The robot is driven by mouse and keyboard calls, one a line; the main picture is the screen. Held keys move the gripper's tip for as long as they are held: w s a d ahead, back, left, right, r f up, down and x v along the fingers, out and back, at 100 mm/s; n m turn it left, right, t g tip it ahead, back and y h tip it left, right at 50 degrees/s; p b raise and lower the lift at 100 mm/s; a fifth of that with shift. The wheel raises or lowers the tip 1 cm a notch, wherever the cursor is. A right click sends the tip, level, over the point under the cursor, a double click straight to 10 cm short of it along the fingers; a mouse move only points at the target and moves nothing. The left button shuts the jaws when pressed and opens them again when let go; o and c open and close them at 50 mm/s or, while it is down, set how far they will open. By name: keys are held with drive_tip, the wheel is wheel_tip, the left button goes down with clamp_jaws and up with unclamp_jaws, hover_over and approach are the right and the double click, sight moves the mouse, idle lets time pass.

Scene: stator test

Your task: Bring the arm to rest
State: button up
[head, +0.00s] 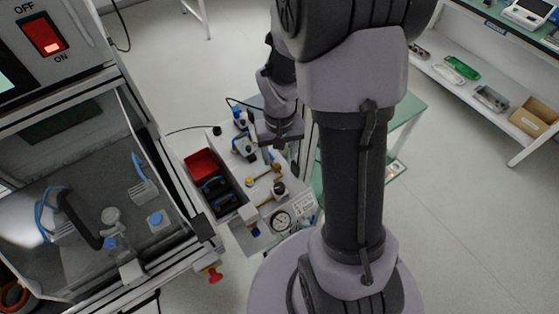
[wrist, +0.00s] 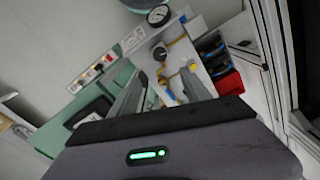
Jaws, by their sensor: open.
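My arm rises from its base in the middle of the head view and bends over at the top. My gripper (head: 283,160) hangs near the small equipment bench (head: 227,134), partly hidden behind my arm. In the wrist view my gripper (wrist: 165,90) shows its two grey fingers spread apart, with nothing held between them. Beyond the fingers lies the bench with yellow fittings and a dark knob (wrist: 160,54). I cannot tell the exact gap between fingertips and bench.
A framed test cabinet (head: 100,225) with a red switch (head: 43,35) stands at left. A shelf (head: 480,75) with parts stands at right. Open floor lies between.

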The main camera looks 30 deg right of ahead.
drive_tip(key=shift+r, duration=0.2)
drive_tip(key=s+a+r+t+y+b, duration=0.1)
drive_tip(key=s+a+r+t+b, duration=0.1)
drive_tip(key=s+a+r, duration=0.3)
drive_tip(key=s+a+r+t+y+b, duration=0.1)
drive_tip(key=s+a+r+t+b, duration=0.1)
drive_tip(key=s+a+r, duration=0.4)
drive_tip(key=a+r+t, duration=0.1)
drive_tip(key=a+r, duration=0.2)
drive_tip(key=r, duration=0.3)
drive_tip(key=shift+s+a+r+m+t+b, duration=0.15)
drive_tip(key=shift+s+a+m+t+b, duration=0.15)
drive_tip(key=shift+t+b, duration=0.1)
idle(1.4)
